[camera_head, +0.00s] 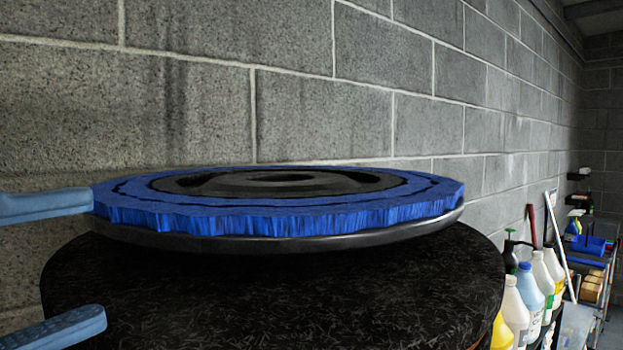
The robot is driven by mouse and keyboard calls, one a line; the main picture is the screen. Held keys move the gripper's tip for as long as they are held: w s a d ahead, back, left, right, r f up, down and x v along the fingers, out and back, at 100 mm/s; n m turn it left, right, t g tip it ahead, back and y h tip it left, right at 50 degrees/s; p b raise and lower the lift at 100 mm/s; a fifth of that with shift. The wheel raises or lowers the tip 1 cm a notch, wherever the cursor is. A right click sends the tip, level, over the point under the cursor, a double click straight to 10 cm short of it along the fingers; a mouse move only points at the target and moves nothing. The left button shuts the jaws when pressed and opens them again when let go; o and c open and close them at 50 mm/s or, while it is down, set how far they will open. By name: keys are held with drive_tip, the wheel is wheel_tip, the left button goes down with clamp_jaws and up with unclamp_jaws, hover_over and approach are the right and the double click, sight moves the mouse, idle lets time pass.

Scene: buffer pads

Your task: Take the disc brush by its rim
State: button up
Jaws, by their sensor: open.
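The disc brush (280,220) lies with its blue bristles up in the head view, a dark ring and hub (275,182) at its centre and a grey rim (290,243) below. It sits over a round black fibrous pad (300,295); its right side looks slightly raised from the pad. My gripper (96,260) comes in from the left, open, with two blue-grey fingers one above the other. The upper finger's tip is at the brush's left edge, level with the bristles. I cannot tell whether either finger touches.
A grey block wall (300,110) stands close behind the brush. At the right, several bottles (530,290) stand below the pad's level, and a shelf or cart with supplies (590,260) is farther back. Open space shows above the brush.

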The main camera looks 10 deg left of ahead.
sight(162, 235)
drive_tip(key=shift+w+d+r, duration=0.15)
drive_tip(key=shift+w+d, duration=0.1)
drive_tip(key=shift+w, duration=0.3)
drive_tip(key=p+x, duration=0.1)
drive_tip(key=x, duration=0.5)
drive_tip(key=shift+p+x, duration=1.1)
drive_tip(key=shift+x, duration=1.75)
drive_tip(key=shift+d+r, duration=0.1)
drive_tip(key=shift+s, duration=0.1)
drive_tip(key=shift+c, duration=0.3)
clamp_jaws()
drive_tip(key=shift+r, duration=0.1)
